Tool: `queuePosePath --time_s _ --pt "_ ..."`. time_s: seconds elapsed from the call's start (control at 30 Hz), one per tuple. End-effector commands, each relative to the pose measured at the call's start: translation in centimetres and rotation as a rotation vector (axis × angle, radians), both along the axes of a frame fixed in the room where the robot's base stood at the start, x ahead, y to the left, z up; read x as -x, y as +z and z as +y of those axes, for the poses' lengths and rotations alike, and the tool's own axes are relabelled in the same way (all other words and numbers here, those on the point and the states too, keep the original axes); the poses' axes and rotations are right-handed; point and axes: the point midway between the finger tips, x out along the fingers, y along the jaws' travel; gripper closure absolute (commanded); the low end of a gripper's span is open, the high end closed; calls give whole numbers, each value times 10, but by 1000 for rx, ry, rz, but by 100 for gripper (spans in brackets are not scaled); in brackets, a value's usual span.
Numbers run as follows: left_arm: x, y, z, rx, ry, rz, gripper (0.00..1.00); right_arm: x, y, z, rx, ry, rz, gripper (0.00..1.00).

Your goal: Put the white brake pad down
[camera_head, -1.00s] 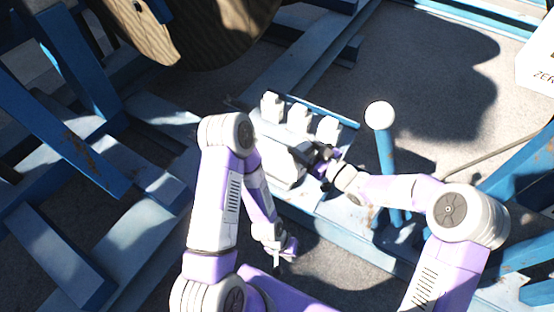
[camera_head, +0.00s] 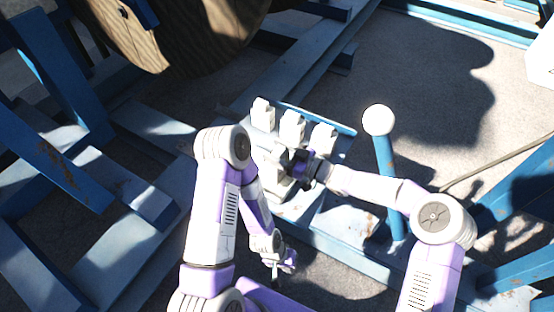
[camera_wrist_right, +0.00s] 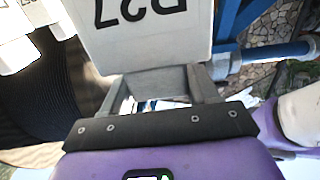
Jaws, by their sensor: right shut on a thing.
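My right gripper (camera_head: 297,166) is shut on a white brake pad (camera_wrist_right: 140,28). In the right wrist view the pad fills the top middle, between the finger ends of the gripper (camera_wrist_right: 158,78), with dark lettering upside down on its face. In the head view the pad (camera_head: 278,182) is partly hidden by the gripper, low over the blue frame; I cannot tell whether it touches. My left gripper (camera_head: 280,264) hangs lower, away from the pad; its small fingers do not show whether they are apart.
Three white blocks (camera_head: 291,128) stand in a row on the blue frame behind my right gripper. A blue post with a white ball top (camera_head: 379,120) rises right of it. A large wooden reel (camera_head: 190,35) is at the upper left. Open floor (camera_head: 425,75) lies at the upper right.

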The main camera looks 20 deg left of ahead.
Motion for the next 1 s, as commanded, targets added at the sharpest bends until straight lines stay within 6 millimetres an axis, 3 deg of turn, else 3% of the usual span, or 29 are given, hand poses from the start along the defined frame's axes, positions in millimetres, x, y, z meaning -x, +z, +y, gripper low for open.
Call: queuePosePath --time_s 0.2,0.6,0.63,0.8,1.0 --pt "0 -9 0 0 0 0 100 0 -27 1 -6 1 0 100" --pt "0 -12 0 0 0 0 100 0 -31 1 -6 1 -2 100" --pt "0 -12 0 0 0 0 100 0 -35 0 1 0 0 39" --pt "0 -11 0 0 0 0 100 0 -34 0 1 0 0 15" --pt "0 -11 0 0 0 0 100 0 -34 0 1 0 0 15"
